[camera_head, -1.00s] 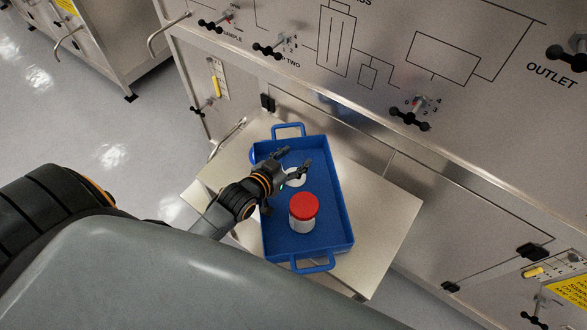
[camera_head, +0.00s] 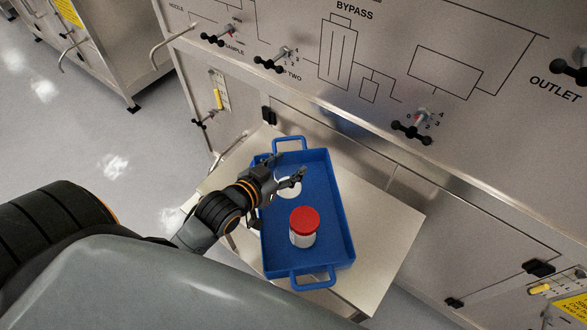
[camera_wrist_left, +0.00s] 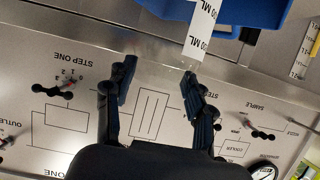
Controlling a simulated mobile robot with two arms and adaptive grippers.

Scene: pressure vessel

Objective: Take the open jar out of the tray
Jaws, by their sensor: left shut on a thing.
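The open jar (camera_head: 288,188) shows in the head view as a small white round shape at the left side of the blue tray (camera_head: 343,215), partly hidden by my gripper. My left gripper (camera_head: 289,167) is around it, its fingers shut on it. In the left wrist view the gripper (camera_wrist_left: 160,85) has clear, see-through jar wall between its fingers, with a white label strip marked in ML (camera_wrist_left: 201,28). I cannot tell whether the jar touches the tray floor. My right gripper is not in view.
A jar with a red lid (camera_head: 304,222) stands in the tray, close to the open jar. The tray sits on a metal table (camera_head: 385,235) with bare top to its right. A steel panel (camera_head: 330,60) with valve handles rises just behind.

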